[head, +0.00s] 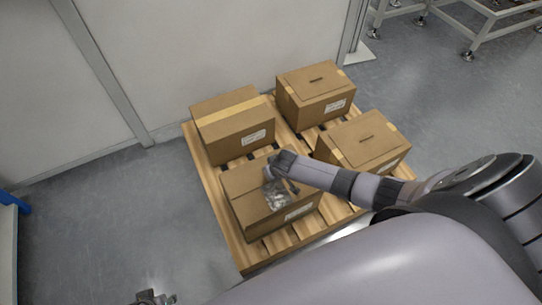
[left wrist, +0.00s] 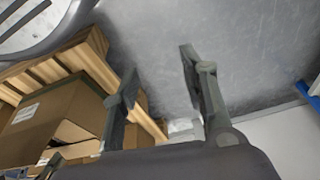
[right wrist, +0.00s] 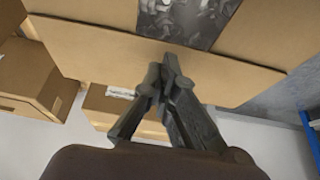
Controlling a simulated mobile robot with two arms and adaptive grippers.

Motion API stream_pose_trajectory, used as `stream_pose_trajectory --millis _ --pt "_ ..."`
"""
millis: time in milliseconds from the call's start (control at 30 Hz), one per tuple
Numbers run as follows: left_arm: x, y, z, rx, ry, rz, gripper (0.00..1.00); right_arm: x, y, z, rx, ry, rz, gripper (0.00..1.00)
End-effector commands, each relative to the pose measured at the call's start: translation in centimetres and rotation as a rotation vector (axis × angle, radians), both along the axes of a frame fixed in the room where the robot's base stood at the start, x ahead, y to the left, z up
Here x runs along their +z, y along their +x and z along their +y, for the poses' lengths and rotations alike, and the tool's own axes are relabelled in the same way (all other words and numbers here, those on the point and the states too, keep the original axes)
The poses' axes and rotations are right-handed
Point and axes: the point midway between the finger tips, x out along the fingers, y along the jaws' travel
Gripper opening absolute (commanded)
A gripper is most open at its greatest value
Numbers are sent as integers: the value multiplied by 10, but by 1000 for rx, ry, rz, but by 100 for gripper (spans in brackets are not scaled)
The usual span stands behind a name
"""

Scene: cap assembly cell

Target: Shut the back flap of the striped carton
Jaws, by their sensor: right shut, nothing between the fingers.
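The front-left carton (head: 240,190) stands on the pallet, its top partly open over grey contents (head: 277,194). I see no printed stripes on it. In the right wrist view, a wide cardboard flap (right wrist: 110,48) spans the upper part, with dark contents (right wrist: 185,18) beyond it. My right gripper (right wrist: 168,68) is shut and empty, its tips over the flap's edge; whether they touch cannot be told. In the head view it is at the carton's far side (head: 272,172). My left gripper (left wrist: 158,72) is open and empty, away from the carton, and shows at the bottom edge (head: 155,298).
A carton with a lengthwise tape strip (head: 230,104) stands behind. Two closed cartons with slots stand at back right (head: 316,88) and right (head: 362,145). All share a wooden pallet (head: 213,200) near a wall. The floor to the left is clear.

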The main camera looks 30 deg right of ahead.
Motion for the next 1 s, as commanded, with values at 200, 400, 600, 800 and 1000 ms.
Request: stream_pose_trajectory --millis 200,400,600,800,1000 --pt "-12 -6 0 -1 1 13 40 3 0 0 0 0 0 0" --pt "-21 -9 0 0 0 22 40 4 0 0 0 0 0 0" --pt "-19 -7 0 -1 -1 18 40 11 -4 0 1 0 1 0" --pt "-19 -8 0 -1 1 19 40 38 -16 0 2 0 -2 0" --pt "-19 -8 0 -1 1 19 40 73 -32 1 2 -1 -1 0"
